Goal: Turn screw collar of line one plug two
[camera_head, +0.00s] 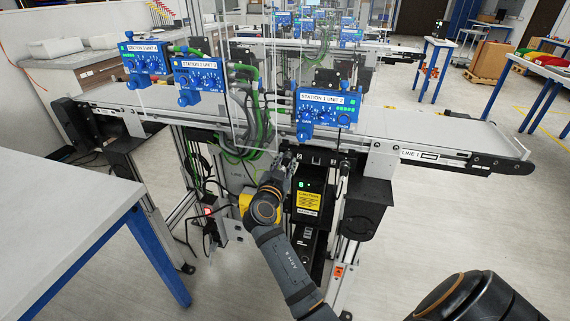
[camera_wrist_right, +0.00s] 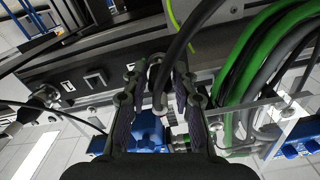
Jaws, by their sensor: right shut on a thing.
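A thick black cable (camera_wrist_right: 178,38) runs up from the plug. The fingers hide part of the collar, so its turn cannot be read. Any number on the plug is not legible. My left gripper does not show.
The conveyor belt (camera_head: 430,133) runs above the gripper. Green and black cables (camera_head: 243,140) hang just left of it, and green hoses (camera_wrist_right: 255,75) lie close to the right finger in the wrist view. A black box with a yellow label (camera_head: 308,203) stands just right below. A white table (camera_head: 60,205) is at left.

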